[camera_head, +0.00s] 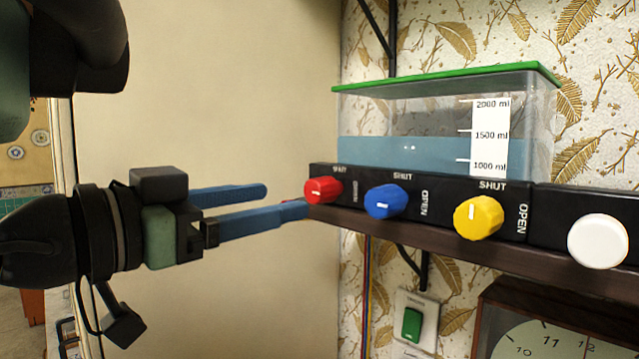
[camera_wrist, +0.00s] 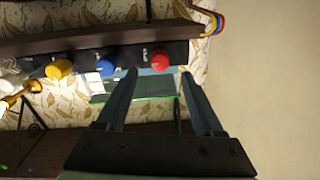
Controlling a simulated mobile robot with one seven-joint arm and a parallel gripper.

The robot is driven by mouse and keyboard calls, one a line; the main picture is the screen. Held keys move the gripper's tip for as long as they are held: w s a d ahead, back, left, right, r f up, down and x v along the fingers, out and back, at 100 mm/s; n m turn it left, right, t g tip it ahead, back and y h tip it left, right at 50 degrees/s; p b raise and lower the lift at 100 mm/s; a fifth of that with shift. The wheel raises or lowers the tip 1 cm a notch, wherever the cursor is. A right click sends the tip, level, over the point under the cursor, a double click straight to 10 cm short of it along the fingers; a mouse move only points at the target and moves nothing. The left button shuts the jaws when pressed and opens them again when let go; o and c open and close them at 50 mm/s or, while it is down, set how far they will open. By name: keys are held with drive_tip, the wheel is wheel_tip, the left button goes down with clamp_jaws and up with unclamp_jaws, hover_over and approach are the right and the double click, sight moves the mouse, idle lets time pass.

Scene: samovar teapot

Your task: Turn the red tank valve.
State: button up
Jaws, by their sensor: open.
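The red tank valve (camera_head: 323,190) is the leftmost knob on the black panel under the water tank. It also shows in the wrist view (camera_wrist: 160,59), just beyond the fingertips and roughly between them. My gripper (camera_head: 287,199) is open, with its two blue fingers pointing right towards the red knob. In the wrist view the gripper (camera_wrist: 158,74) is empty, with its fingers spread apart. In the head view, one fingertip lies close to the shelf edge beside the red knob; I cannot tell whether it touches.
A blue knob (camera_head: 386,201), a yellow knob (camera_head: 478,217) and a white knob (camera_head: 598,241) follow to the right. The clear tank (camera_head: 420,110) with blue water and a green lid stands behind. A green switch (camera_head: 412,324) and a clock (camera_head: 550,338) are below. The left wall is bare.

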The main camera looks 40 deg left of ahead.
sight(312, 194)
drive_tip(key=w+p, duration=0.1)
drive_tip(key=w, duration=0.7)
drive_tip(key=shift+d, duration=0.15)
drive_tip(key=shift+s, duration=0.1)
clamp_jaws()
